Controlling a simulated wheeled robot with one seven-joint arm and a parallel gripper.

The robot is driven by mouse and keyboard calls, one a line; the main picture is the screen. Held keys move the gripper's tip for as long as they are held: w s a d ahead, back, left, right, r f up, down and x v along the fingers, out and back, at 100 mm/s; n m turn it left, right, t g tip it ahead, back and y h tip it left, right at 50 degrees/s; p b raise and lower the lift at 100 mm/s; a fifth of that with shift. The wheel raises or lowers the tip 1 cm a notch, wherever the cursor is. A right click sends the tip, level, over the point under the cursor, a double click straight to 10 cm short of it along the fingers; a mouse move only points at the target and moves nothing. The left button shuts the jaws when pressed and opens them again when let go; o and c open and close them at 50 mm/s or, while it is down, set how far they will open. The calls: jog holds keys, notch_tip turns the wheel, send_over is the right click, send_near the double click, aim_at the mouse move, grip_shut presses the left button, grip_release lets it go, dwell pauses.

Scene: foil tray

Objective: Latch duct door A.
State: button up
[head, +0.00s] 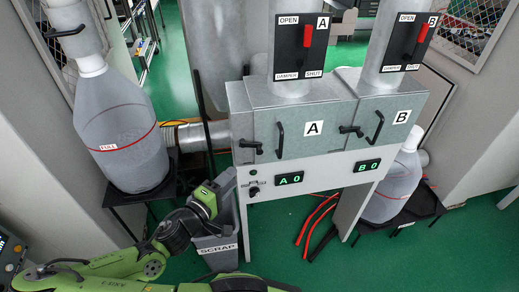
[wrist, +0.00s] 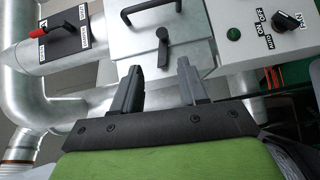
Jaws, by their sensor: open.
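Duct door A (head: 298,115) is a grey metal panel with an "A" label and a black pull handle (head: 279,139); it looks closed against its box. Its black latch (head: 250,146) sits at the panel's left edge, with its lever pointing left, roughly level. The wrist view shows the door (wrist: 130,50), the handle (wrist: 150,8) and the latch (wrist: 163,45) close up. My gripper (wrist: 157,75) is open and empty, its fingers facing the door with the latch lever just ahead of the gap between them. In the head view my wrist is below and left of the latch; the fingertips cannot be made out.
Door B (head: 395,108), with a similar latch (head: 350,130), is right of door A. A fan switch (head: 254,190) is below door A. Damper panel A (head: 301,46) is above. A grey scrap bin (head: 215,250) and a large plastic jug (head: 120,125) stand left.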

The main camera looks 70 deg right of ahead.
jog(key=b, duration=0.4)
send_near(260, 150)
jog(key=f, duration=0.1)
jog(key=p+x, duration=0.2)
jog(key=x, duration=0.8)
jog(key=shift+w+d, duration=0.1)
jog(key=shift+d, duration=0.05)
grip_shut()
jog(key=shift+n+h+b, duration=0.3)
jog(key=shift+n+b, duration=0.1)
jog(key=shift+b, duration=0.6)
jog(key=shift+r+n+h+b, duration=0.15)
jog(key=shift+n+h+b, duration=0.15)
jog(key=shift+b, duration=0.2)
jog(key=shift+r+n+g+b, duration=0.2)
jog(key=shift+n+g+b, duration=0.1)
jog(key=shift+b, duration=0.05)
jog(key=shift+r+h, duration=0.35)
jog(key=shift+h, duration=0.15)
